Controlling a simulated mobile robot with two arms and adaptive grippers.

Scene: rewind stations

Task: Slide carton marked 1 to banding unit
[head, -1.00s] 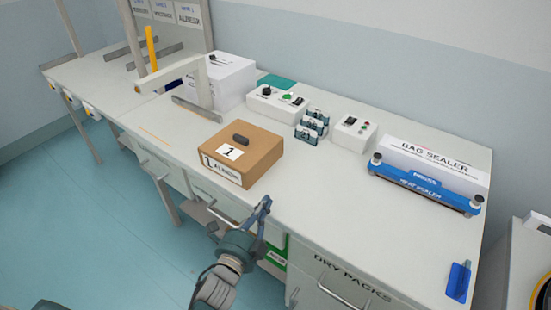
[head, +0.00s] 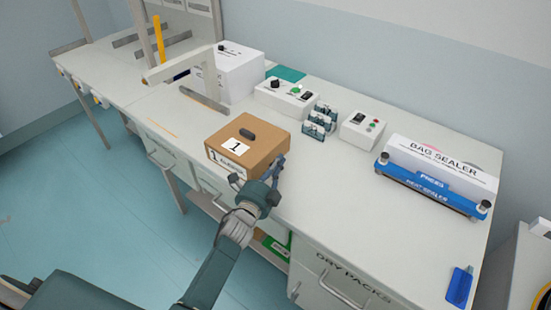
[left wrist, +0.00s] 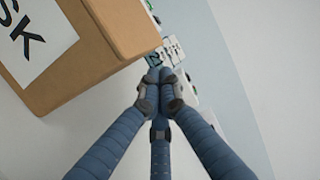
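The brown carton marked 1 (head: 262,156) lies flat on the white bench near its front edge, with a dark knob on top. In the left wrist view the carton (left wrist: 110,25) fills the upper left, with part of a white label. My left gripper (head: 276,170) is at the carton's right side, low over the bench. In the left wrist view its fingertips (left wrist: 165,78) are together and empty, beside the carton; whether they touch it I cannot tell. A white unit (head: 238,72) with a pale arch (head: 180,68) stands beyond the carton, probably the banding unit. My right gripper is out of view.
Control boxes (head: 286,97) and (head: 362,130) and small teal-and-white items (head: 320,122) stand along the back. A bag sealer (head: 435,180) is at the right, a blue scoop-like item (head: 459,287) near the right corner. The bench between carton and arch is clear.

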